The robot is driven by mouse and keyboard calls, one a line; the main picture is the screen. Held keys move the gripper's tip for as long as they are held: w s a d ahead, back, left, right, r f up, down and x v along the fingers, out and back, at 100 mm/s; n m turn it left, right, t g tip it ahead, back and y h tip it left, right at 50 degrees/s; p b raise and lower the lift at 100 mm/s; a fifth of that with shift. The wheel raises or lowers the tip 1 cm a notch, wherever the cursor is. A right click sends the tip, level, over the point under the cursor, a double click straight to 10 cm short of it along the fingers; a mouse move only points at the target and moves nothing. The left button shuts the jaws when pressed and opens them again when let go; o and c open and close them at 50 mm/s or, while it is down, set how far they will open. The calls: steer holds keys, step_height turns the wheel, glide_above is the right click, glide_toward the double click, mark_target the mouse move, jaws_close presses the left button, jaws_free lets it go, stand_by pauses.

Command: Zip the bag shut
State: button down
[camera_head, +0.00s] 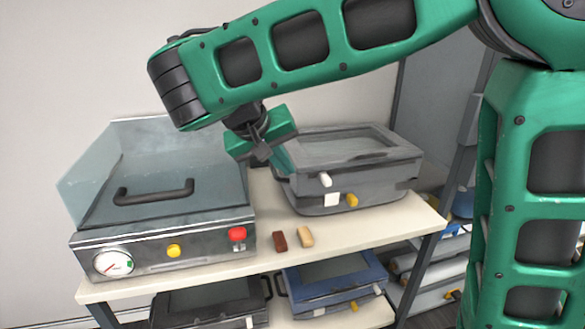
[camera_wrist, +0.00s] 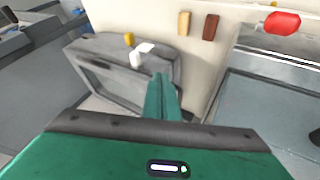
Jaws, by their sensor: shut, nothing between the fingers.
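A grey, box-shaped case (camera_head: 350,176), which seems to be the bag, sits on the upper shelf right of centre. It has a window in its top, and white and yellow tabs on its front. It also shows in the wrist view (camera_wrist: 88,62), with a white tab (camera_wrist: 136,60) near the fingers. I cannot make out a zip line or whether it is open. My gripper (camera_head: 286,160) is shut and empty at the case's left end. In the wrist view my gripper's closed fingers (camera_wrist: 160,80) overlap the case's edge; I cannot tell if they touch.
A metal machine (camera_head: 160,242) with a clear raised cover, gauge and red button stands left. A dark red block (camera_head: 280,241) and a tan block (camera_head: 306,237) lie at the shelf's front. More cases, including a blue one (camera_head: 335,288), are below. A wall stands behind.

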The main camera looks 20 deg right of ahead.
mark_target(325, 179)
steer(key=w+d+f, duration=0.3)
steer(key=d+f, duration=0.3)
steer(key=d, duration=0.2)
steer(key=shift+d+f, duration=0.15)
steer(key=shift+f, duration=0.05)
